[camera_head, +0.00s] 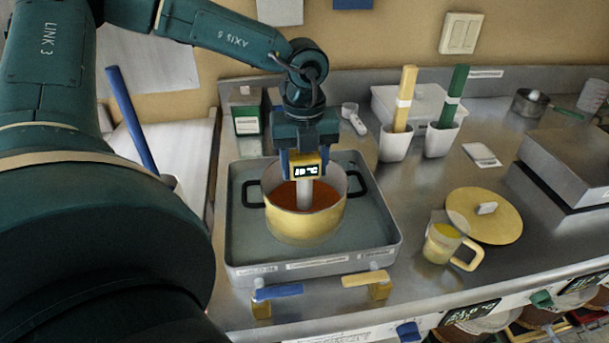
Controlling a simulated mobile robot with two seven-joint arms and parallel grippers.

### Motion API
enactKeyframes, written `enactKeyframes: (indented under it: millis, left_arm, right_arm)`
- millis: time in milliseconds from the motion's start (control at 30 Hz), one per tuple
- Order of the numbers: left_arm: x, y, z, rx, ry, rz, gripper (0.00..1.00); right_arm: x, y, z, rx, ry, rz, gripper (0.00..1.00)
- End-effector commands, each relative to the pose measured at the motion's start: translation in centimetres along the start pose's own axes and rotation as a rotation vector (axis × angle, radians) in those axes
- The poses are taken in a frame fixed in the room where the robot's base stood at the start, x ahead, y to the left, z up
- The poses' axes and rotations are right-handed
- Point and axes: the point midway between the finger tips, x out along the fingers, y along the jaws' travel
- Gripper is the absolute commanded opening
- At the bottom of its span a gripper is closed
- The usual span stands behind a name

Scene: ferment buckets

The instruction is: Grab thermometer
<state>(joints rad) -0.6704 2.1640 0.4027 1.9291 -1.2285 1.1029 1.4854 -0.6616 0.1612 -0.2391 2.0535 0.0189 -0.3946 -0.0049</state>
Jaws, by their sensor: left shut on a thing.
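The thermometer (306,171) has a yellow head with a small dark display and a pale stem. It is upright over the pot, and its stem reaches down into the orange-brown contents. My left gripper (304,158) points down over the pot and is shut on the thermometer's head. The pot (300,224) is yellow with two dark handles and stands in a grey square basin. The stem's lower end is hidden in the contents. My right gripper is not in view.
The grey basin (384,247) has a blue valve handle (280,291) and a yellow one (364,279) in front. A yellow jug (440,244) and a round yellow lid (492,216) are to the right. Two white cups (395,145) (440,141) with yellow and green sticks stand behind.

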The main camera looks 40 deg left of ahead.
Motion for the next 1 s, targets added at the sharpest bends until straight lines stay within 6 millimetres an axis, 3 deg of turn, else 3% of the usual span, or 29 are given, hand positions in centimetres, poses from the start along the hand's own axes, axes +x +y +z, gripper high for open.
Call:
enactKeyframes:
  millis: [467, 767, 1000]
  left_arm:
    - [-0.1, 0.0, 0.0, 0.000, -0.001, -0.001, 0.07]
    - [-0.3, -0.1, 0.1, 0.000, -0.002, -0.001, 0.07]
    - [-3.0, -0.1, 0.1, 0.000, -0.006, -0.006, 0.07]
  right_arm:
    - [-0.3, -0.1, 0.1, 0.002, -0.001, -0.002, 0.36]
    - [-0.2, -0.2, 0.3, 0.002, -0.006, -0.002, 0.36]
    - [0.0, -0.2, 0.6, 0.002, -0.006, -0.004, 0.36]
